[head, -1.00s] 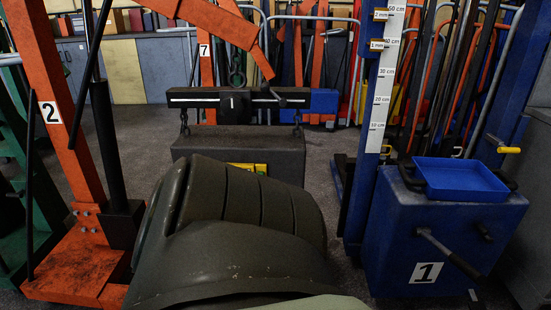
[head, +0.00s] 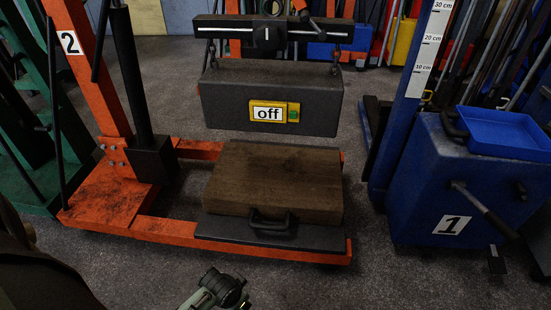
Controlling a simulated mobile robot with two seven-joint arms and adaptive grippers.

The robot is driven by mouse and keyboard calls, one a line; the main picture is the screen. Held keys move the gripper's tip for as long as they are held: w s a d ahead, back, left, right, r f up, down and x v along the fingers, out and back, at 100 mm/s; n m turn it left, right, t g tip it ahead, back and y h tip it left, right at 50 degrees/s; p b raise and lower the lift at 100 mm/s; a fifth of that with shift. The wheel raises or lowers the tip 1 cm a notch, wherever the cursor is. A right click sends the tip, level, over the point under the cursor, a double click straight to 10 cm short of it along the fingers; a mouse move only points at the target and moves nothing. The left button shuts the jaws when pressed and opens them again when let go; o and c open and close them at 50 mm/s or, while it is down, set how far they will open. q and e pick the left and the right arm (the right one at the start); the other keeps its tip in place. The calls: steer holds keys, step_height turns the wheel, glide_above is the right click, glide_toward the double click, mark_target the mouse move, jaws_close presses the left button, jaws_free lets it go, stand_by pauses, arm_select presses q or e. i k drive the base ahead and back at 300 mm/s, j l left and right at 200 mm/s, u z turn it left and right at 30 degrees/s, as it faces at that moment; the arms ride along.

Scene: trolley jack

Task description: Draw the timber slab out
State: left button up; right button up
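The timber slab (head: 272,172) is a brown rectangular block in the centre of the head view. It lies flat on a dark plate (head: 315,238) across the orange legs of crane 2 (head: 140,228). A black handle (head: 270,222) is at the slab's lower front edge; I cannot tell whether it is fixed to the slab or the plate. A gripper, apparently my left (head: 224,290), shows partly at the bottom edge, in front of and apart from the handle. Its fingers are not clear. My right gripper is not in view.
A dark block (head: 225,108) with a yellow "off" label (head: 268,113) hangs by chains from a beam (head: 270,35) above and behind the slab. Blue machine 1 (head: 420,190) with a blue tray (head: 505,130) stands right. Carpet in front is clear.

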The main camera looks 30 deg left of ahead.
mark_target(287, 184)
steer(key=u, duration=1)
steer(key=i+j+z, duration=0.15)
steer(key=i+z, duration=0.15)
steer(key=i+j+z, duration=0.35)
steer(key=i+j, duration=0.1)
steer(key=j, duration=0.15)
steer(key=i+l+z, duration=0.1)
steer(key=l, duration=0.15)
